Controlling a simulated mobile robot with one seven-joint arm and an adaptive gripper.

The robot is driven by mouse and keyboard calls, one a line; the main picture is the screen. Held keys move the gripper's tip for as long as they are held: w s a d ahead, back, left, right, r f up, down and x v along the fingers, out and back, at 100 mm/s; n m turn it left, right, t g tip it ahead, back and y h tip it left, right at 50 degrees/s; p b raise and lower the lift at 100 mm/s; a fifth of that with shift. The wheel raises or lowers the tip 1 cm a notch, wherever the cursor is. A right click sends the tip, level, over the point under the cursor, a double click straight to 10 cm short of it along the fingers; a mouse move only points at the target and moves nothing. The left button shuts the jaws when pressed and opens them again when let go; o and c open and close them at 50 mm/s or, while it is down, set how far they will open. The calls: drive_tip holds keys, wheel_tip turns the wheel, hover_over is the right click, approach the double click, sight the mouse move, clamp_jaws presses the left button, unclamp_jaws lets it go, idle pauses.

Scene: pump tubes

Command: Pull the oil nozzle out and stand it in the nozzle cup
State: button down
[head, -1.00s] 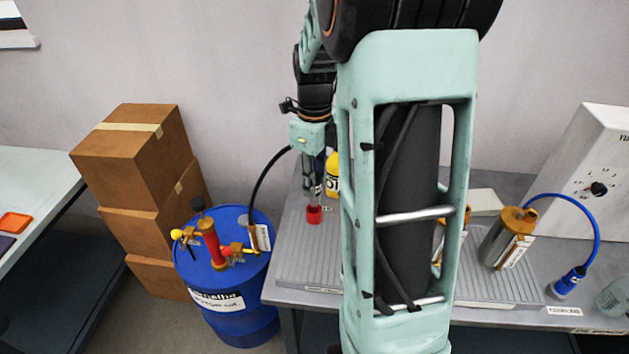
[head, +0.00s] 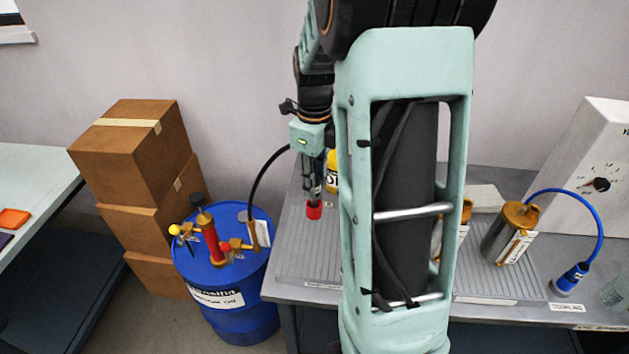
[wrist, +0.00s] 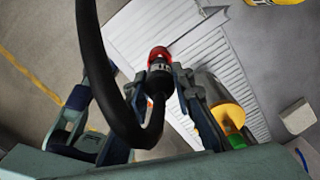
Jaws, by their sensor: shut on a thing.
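My gripper (head: 313,188) is shut on the oil nozzle, a dark body with a red tip (head: 314,211). The nozzle hangs roughly upright, red tip down, in front of the ribbed tray's left part; its exact height is hard to judge. In the wrist view the gripper (wrist: 161,76) has a finger on each side of the nozzle (wrist: 159,57). A black hose (head: 263,182) runs from the nozzle to the blue drum (head: 213,297). I cannot make out the nozzle cup; my arm hides the middle of the bench.
The ribbed grey tray (head: 298,262) lies on the bench. A yellow container (head: 332,171) stands behind the nozzle. A metal canister (head: 507,236), a blue hose (head: 597,225) and a clear beaker (head: 617,293) are at right. Cardboard boxes (head: 130,150) are stacked left of the drum.

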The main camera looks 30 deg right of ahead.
drive_tip(key=shift+f+b, duration=0.9)
drive_tip(key=shift+f, duration=0.55)
drive_tip(key=c, duration=1.6)
unclamp_jaws()
drive_tip(key=shift+r, duration=0.1)
wheel_tip(320, 180, up, 12)
